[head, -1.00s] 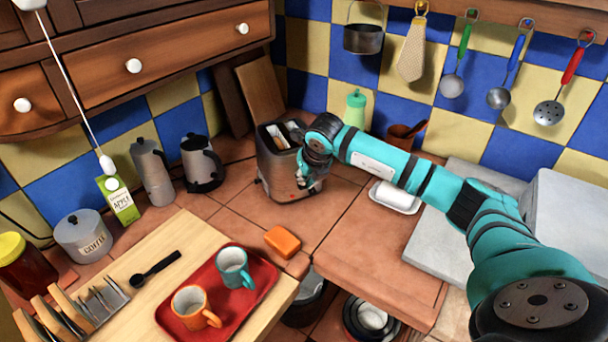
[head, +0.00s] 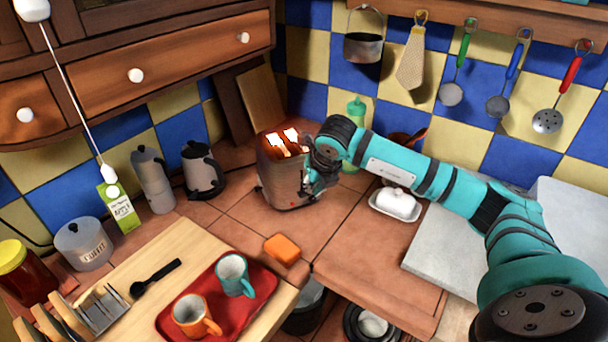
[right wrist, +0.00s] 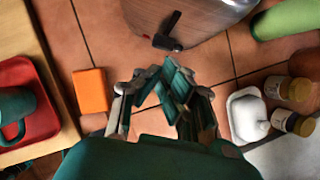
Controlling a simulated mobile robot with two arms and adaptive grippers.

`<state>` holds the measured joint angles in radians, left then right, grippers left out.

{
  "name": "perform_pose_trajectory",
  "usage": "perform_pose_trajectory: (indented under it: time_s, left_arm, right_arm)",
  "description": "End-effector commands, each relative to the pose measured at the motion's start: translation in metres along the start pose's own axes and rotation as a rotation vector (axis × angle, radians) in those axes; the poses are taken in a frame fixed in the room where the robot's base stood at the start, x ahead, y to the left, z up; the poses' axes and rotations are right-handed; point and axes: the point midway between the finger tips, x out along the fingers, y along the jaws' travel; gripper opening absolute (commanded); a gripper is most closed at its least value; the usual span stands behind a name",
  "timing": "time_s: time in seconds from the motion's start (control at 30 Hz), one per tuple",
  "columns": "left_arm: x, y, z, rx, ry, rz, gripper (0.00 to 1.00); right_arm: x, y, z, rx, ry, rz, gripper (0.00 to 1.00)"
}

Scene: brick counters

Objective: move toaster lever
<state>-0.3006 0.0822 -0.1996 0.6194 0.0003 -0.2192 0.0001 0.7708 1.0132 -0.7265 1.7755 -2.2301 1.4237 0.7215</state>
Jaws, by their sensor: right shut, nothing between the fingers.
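The metal toaster (head: 280,188) stands on the tiled counter near the back corner, its top slots glowing orange around bright slices. In the right wrist view, the toaster (right wrist: 205,18) shows at the top edge with a black lever (right wrist: 167,42) on its side. My right gripper (head: 316,187) is shut and empty at the toaster's right front side. In the right wrist view, the fingers (right wrist: 155,82) lie below the lever with a visible gap in the picture. The head view hides the lever behind the gripper. My left gripper is not in view.
An orange block (head: 282,249) lies on the counter in front of the toaster. A white butter dish (head: 397,204) is to the right, beneath my right arm. A green bottle (head: 356,115) stands behind. A red tray (head: 258,288) with two mugs sits at the front.

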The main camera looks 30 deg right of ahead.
Motion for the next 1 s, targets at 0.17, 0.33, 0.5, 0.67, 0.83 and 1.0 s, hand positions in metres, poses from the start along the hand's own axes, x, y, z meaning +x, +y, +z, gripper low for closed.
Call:
perform_pose_trajectory:
  time_s: [0.17,0.33,0.5,0.67,0.83,1.0]
  left_arm:
    - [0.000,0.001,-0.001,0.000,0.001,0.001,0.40]
    - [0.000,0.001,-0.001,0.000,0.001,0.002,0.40]
    - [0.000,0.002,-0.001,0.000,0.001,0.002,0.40]
    - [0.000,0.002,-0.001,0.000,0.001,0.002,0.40]
    - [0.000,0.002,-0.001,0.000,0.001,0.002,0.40]
    - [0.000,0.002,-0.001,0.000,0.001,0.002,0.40]
  right_arm:
    - [-0.041,0.000,0.001,-0.002,-0.005,0.000,0.00]
    - [-0.073,0.000,0.001,-0.001,-0.004,0.000,0.00]
    - [-0.090,0.000,0.000,0.000,-0.001,-0.001,0.00]
    - [-0.095,0.000,0.000,0.000,0.000,0.000,0.00]
    - [-0.094,0.000,0.000,0.000,0.000,0.000,0.00]
    - [-0.094,0.000,0.000,0.000,0.000,0.000,0.00]
